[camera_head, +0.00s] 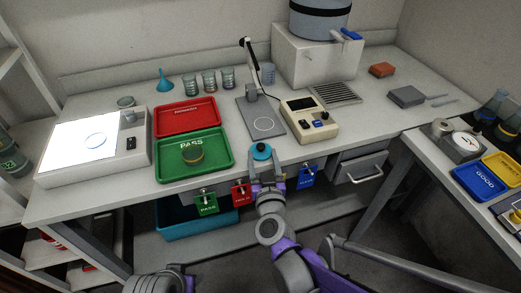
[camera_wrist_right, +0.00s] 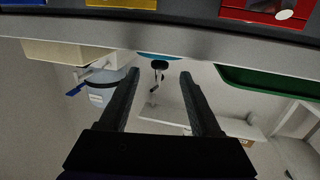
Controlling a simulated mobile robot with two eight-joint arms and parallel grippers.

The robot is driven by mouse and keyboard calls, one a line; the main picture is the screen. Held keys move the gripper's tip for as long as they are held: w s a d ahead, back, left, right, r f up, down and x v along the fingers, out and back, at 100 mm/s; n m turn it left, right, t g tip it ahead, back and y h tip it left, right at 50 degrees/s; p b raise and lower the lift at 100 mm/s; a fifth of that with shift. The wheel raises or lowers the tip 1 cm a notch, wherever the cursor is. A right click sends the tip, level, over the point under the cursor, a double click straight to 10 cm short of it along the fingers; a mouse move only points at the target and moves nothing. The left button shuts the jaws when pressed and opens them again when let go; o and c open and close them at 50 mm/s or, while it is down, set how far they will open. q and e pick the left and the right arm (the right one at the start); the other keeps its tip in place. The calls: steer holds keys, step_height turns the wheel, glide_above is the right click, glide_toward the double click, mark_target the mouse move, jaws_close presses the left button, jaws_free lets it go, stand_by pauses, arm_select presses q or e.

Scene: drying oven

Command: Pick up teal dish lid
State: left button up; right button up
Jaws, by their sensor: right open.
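The teal dish lid (camera_head: 261,151) is a small round piece at the front edge of the white bench (camera_head: 225,183), right of the green PASS tray. In the right wrist view only a thin teal strip of the lid (camera_wrist_right: 160,55) shows past the bench edge, with a dark round part beside it. My right gripper (camera_head: 262,166) is at the bench's front edge, just in front of the lid. Its two fingers (camera_wrist_right: 159,76) are open and apart, with the lid beyond their tips and nothing held between them. My left gripper is not visible.
A stand (camera_head: 262,123) and a beige device (camera_head: 308,121) are behind the lid. Red (camera_head: 240,192), green (camera_head: 206,203) and blue (camera_head: 306,177) tags hang below the bench edge.

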mark_target(261, 148)
steer(key=w, duration=0.5)
steer(key=shift+w+a+f+b, duration=0.1)
steer(key=shift+a+f+b, duration=0.05)
steer(key=shift+a+b, duration=0.15)
jaws_close()
